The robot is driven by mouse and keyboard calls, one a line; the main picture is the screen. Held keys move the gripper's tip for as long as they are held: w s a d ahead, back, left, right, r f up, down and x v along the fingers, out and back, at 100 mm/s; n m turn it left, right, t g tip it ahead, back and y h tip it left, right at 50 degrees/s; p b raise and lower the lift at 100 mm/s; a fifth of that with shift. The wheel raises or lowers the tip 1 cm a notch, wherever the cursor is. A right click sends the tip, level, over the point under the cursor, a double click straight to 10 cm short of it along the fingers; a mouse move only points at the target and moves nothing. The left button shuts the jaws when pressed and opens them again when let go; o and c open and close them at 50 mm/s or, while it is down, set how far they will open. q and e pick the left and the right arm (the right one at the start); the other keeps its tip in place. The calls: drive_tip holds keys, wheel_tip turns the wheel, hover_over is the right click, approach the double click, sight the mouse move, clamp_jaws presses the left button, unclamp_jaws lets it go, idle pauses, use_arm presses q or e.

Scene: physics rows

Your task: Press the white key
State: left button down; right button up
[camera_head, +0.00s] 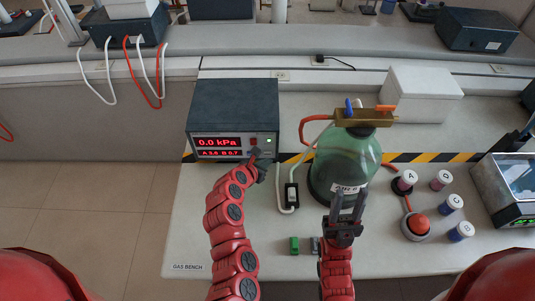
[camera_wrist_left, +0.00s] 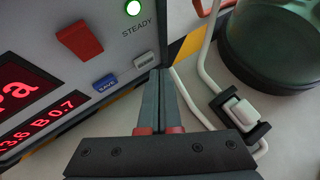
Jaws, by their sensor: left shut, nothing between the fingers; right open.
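The white key (camera_wrist_left: 144,60) sits on the front of the dark meter box (camera_head: 233,105), beside a blue key (camera_wrist_left: 106,82). My left gripper (camera_wrist_left: 161,74) is shut and empty. Its fingertips are close beside the white key, at its lower right in the left wrist view; I cannot tell whether they touch it. In the head view the left gripper (camera_head: 262,165) is at the box's lower right corner and hides the keys there. The display (camera_head: 219,146) reads 0.0 kPa, with A 3.6 and B 0.7 below. My right gripper (camera_head: 346,205) is open in front of the green bottle.
A corded white rocker switch (camera_head: 291,194) lies right of my left gripper. The green glass bottle (camera_head: 345,160), a red button (camera_head: 417,223) and several small jars stand further right.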

use_arm(q)
drive_tip(key=shift+w, duration=0.1)
idle(0.7)
drive_tip(key=shift+w, duration=0.4)
drive_tip(key=shift+w, duration=0.25)
idle(0.6)
drive_tip(key=shift+w+a+r, duration=0.1)
drive_tip(key=shift+w+r, duration=0.25)
drive_tip(key=shift+r, duration=0.05)
idle(0.6)
drive_tip(key=shift+s, duration=0.1)
drive_tip(key=shift+s+p, duration=0.1)
drive_tip(key=shift+p, duration=0.25)
drive_tip(key=shift+s+f, duration=0.2)
drive_tip(key=shift+s, duration=0.35)
